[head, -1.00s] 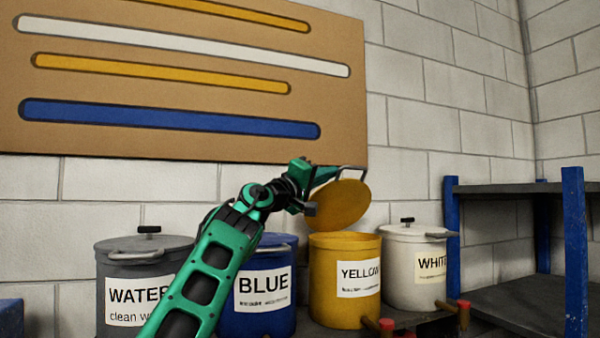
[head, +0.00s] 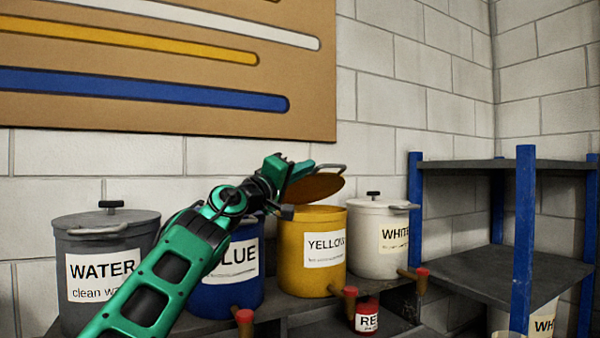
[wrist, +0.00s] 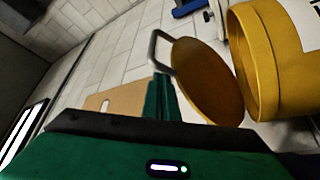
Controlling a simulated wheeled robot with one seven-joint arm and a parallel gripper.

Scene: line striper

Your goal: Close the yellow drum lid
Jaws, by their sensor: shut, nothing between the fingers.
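The yellow drum (head: 311,262) stands on the shelf between the blue drum and the white drum. Its lid (head: 316,187) is partly lowered, tilted over the drum's mouth with a gap below it. In the wrist view the lid (wrist: 205,80) shows beside the open rim of the yellow drum (wrist: 247,62), with its grey handle (wrist: 157,50) on the outer face. My gripper (head: 290,172) is shut and empty, at the lid's left, outer side. In the wrist view its green fingers (wrist: 162,98) are close to the lid; I cannot tell whether they touch it.
A blue drum (head: 232,285), a grey water drum (head: 75,245) and a white drum (head: 370,255) stand alongside. Taps with red ends and a red pot (head: 367,316) are in front. A blue-posted rack (head: 525,230) is at right.

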